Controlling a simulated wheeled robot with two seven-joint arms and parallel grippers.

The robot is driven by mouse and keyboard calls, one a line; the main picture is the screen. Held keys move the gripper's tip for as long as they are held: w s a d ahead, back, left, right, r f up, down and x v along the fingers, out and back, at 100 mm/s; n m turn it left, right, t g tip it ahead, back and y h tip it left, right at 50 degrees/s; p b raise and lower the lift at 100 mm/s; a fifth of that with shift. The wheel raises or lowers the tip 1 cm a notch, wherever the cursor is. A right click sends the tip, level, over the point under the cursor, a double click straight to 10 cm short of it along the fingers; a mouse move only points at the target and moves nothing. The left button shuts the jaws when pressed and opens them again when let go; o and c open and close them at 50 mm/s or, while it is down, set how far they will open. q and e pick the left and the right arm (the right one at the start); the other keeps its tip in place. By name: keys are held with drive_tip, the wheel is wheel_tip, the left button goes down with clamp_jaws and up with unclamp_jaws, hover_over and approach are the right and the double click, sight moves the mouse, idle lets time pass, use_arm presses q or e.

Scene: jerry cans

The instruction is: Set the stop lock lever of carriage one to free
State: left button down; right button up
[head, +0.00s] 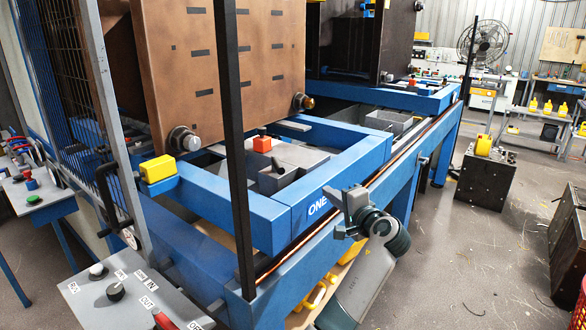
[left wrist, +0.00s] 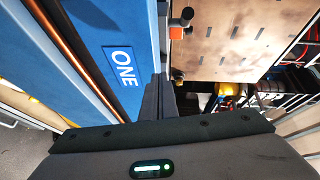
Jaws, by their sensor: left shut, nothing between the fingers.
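Carriage one is a blue frame (head: 265,215) marked ONE (head: 318,206); the label also shows in the left wrist view (left wrist: 123,66). An orange block with a dark knob (head: 262,144) sits inside the frame. A red handle (head: 163,321) on the grey control panel is cut off by the bottom edge. I cannot tell for sure which part is the stop lock lever. My left gripper (head: 338,196) is shut and empty, just outside the frame to the right of the label. Its fingers also show in the left wrist view (left wrist: 160,85). My right gripper is not in view.
A brown perforated plate (head: 225,65) stands above the carriage, behind a black post (head: 236,150). The grey control panel (head: 75,305) with knobs stands at the lower left. A yellow block (head: 158,169) sits on the frame's corner. The floor at the right (head: 460,260) is mostly clear.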

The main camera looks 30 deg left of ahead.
sight(278, 169)
use_arm(q)
wheel_tip(278, 169, up, 6)
drive_tip(key=s+n+g+y, duration=0.1)
drive_tip(key=s, duration=0.1)
drive_tip(key=shift+a+n, duration=0.3)
drive_tip(key=shift+a, duration=0.1)
drive_tip(key=shift+w+a, duration=0.1)
drive_tip(key=p+x, duration=0.1)
drive_tip(key=x, duration=0.2)
drive_tip(key=p+x, duration=0.2)
drive_tip(key=x, duration=0.1)
drive_tip(key=p+x, duration=0.1)
drive_tip(key=x, duration=0.2)
drive_tip(key=shift+w+a+r+p, duration=0.15)
drive_tip(key=shift+a+r+p, duration=0.05)
drive_tip(key=shift+a+p, duration=0.2)
drive_tip(key=shift+s+a+f+p, duration=0.3)
drive_tip(key=shift+s+a+p, duration=0.55)
drive_tip(key=shift+s+p, duration=0.1)
drive_tip(key=shift+s+a+f+p, duration=0.25)
drive_tip(key=shift+s+a+p, duration=0.1)
drive_tip(key=shift+s+a, duration=0.15)
